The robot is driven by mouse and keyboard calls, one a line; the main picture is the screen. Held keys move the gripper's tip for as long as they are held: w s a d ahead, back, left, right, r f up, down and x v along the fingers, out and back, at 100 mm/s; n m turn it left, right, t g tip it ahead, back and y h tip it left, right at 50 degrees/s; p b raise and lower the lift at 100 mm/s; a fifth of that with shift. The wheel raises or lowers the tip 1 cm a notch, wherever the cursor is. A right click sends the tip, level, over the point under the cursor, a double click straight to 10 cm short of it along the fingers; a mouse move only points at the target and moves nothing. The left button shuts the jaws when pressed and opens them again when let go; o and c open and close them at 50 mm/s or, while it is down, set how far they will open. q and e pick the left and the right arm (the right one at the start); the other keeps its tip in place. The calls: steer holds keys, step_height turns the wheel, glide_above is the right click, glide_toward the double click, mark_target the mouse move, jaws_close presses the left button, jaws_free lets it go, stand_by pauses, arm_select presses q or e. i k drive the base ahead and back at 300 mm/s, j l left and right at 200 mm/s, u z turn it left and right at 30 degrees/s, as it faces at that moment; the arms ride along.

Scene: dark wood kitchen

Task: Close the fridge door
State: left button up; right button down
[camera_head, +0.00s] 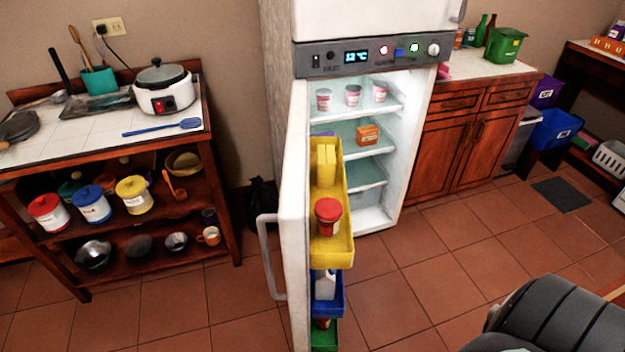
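The white fridge (378,215) stands in the middle with its lower compartment open and lit inside. Its door (294,215) stands wide open, swung out toward me and seen nearly edge-on. A grey door handle (265,262) is on the door's outer face, at the left. The door's inner side carries a yellow bin (340,238) with a red-lidded jar (328,215), a blue bin (329,304) and a green bin (325,338). Neither of my grippers is in view. The door's lower end is cut off by the picture's bottom edge.
A shelf table (222,200) with pots and a cooker stands left of the door. A wooden cabinet (456,150) is right of the fridge. The tiled floor (425,270) is clear in front of the fridge. A dark grey rounded object (555,315) fills the bottom right.

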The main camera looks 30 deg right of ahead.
mark_target(303, 251)
steer(key=i+j+z, duration=0.15)
steer(key=j+z, duration=0.35)
steer(key=i+j+z, duration=0.1)
steer(key=j+z, duration=0.2)
steer(key=z, duration=0.2)
steer(key=j+z, duration=0.5)
steer(key=k+l, duration=0.1)
steer(key=k, duration=0.5)
